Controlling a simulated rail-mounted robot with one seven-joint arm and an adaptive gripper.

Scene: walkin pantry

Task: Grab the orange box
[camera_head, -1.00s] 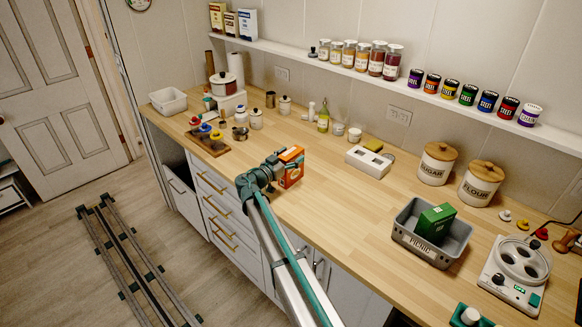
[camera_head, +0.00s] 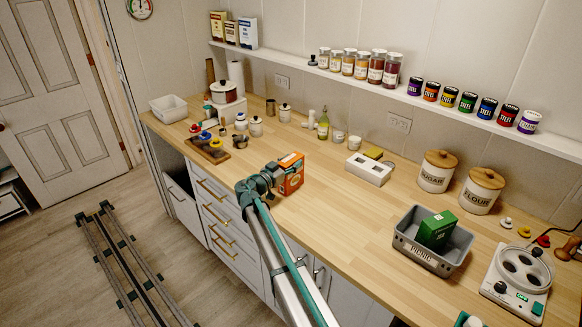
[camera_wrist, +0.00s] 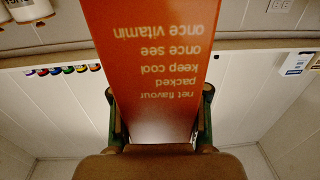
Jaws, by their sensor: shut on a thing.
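The orange box (camera_head: 291,176) is upright at the front middle of the wooden counter in the head view, with a white and dark label on its side. My gripper (camera_head: 272,178) is at its left side, the fingers largely hidden by the wrist and the box. In the wrist view the orange box (camera_wrist: 155,60) fills the middle, its printed text upside down. My gripper (camera_wrist: 160,105) has one finger against each side of it, shut on the box. I cannot tell whether the box's base touches the counter.
A grey picnic bin (camera_head: 430,258) holding a green box (camera_head: 437,230) stands to the right. A white block with holes (camera_head: 368,170) and sugar (camera_head: 436,173) and flour (camera_head: 480,190) canisters stand behind. The counter between is clear.

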